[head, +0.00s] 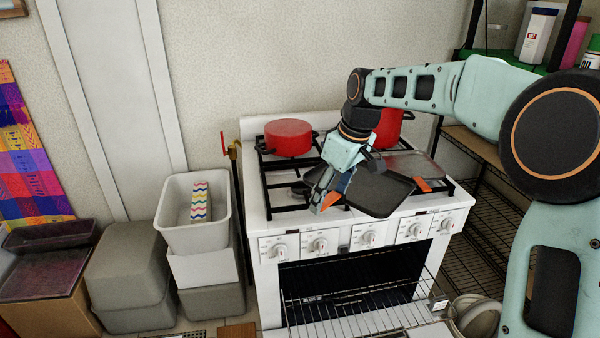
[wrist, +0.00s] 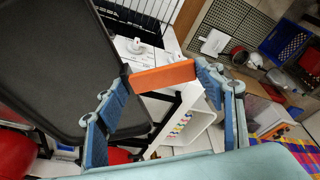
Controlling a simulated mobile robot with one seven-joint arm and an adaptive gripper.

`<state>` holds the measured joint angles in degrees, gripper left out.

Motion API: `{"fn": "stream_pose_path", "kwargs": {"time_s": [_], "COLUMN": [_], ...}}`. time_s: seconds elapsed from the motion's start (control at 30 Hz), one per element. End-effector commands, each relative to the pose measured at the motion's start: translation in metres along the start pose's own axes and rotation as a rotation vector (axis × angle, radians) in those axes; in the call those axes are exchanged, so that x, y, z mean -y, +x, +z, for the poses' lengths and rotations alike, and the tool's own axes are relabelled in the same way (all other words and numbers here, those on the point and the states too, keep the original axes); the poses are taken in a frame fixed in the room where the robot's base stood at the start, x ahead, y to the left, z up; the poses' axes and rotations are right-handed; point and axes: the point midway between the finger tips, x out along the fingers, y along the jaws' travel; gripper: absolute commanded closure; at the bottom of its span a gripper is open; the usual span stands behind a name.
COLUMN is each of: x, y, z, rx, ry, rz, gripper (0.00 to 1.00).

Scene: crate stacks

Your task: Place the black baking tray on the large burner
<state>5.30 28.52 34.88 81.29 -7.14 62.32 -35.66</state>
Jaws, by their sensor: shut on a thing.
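The black baking tray (head: 378,192) is over the front part of the white stove top (head: 262,222), slightly tilted. I cannot tell whether it touches the grates. An orange handle (head: 330,200) is at its left end, and another orange piece (head: 422,185) shows at its right. My gripper (head: 322,198) is at the left end. In the wrist view the tray (wrist: 55,65) fills the upper left, and its orange handle (wrist: 162,76) lies between my blue fingers. The large burner cannot be made out; the tray and my arm cover part of the grates.
A red pot (head: 288,138) stands on the back left grate and another red pot (head: 390,128) at the back right. The oven is open, with its wire rack (head: 350,312) out. Left of the stove, a grey bin (head: 165,225) tops a stack. A wire shelf (head: 485,215) stands right.

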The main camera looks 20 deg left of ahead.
Motion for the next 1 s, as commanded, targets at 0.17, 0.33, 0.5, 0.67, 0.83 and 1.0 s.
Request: {"fn": "stream_pose_path", "kwargs": {"time_s": [0.17, 0.33, 0.5, 0.67, 0.83, 1.0], "x": [0.006, 0.009, 0.004, -0.003, -0.010, -0.016], "y": [-0.021, -0.023, -0.007, 0.011, 0.030, 0.059], "z": [-0.028, -0.039, -0.059, -0.082, -0.104, -0.119], "rx": [-0.002, -0.002, -0.001, -0.002, -0.002, 0.000], "ry": [-0.100, -0.136, -0.141, -0.139, -0.137, -0.136], "rz": [-0.026, -0.037, -0.040, -0.039, -0.039, -0.039], "gripper": [0.82, 0.82, 0.82, 0.82, 0.82, 0.82]}}
